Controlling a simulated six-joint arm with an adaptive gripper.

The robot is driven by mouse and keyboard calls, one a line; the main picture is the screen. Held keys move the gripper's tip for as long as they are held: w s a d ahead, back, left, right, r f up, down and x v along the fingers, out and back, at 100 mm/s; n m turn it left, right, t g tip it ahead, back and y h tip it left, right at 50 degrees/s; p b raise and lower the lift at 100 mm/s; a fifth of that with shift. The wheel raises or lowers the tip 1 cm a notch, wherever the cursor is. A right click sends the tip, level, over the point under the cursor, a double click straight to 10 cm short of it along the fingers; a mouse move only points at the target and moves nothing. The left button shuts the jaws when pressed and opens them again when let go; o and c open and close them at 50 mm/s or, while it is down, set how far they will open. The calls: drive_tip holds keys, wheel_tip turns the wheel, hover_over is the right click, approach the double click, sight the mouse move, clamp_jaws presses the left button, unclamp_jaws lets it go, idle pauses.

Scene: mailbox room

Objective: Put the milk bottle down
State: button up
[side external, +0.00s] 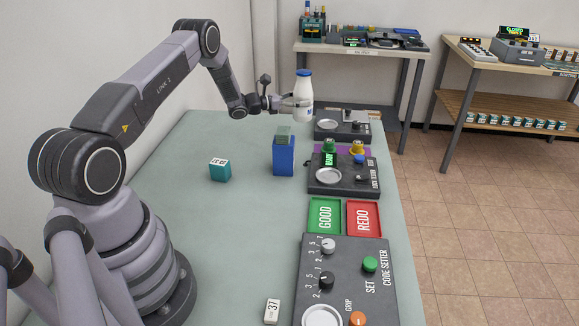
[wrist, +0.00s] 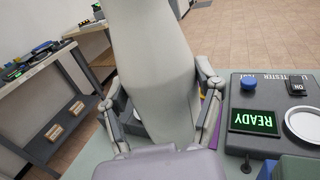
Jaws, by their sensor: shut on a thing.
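The milk bottle (side external: 304,88) is white with a blue cap, upright or nearly so, toward the far end of the table in the side view. My gripper (side external: 294,101) is shut on its body from the left. In the wrist view the pale bottle (wrist: 155,65) fills the middle, with a finger of my gripper (wrist: 158,100) on each side. Its lower end is hidden there. I cannot tell whether its base touches the table or hangs above it.
The green table (side external: 235,255) has free room at its middle and left. A blue block (side external: 284,158) and a teal box (side external: 220,170) stand on it. The tester (side external: 342,185), a far device (side external: 342,130), GOOD tray (side external: 311,217), REDO tray (side external: 378,217) and code setter (side external: 345,270) line the right side.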

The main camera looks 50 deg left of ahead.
drive_tip(key=shift+f, duration=5.2)
drive_tip(key=shift+f, duration=0.6)
drive_tip(key=o, duration=1.3)
drive_tip(key=shift+f, duration=0.1)
drive_tip(key=shift+s, duration=0.1)
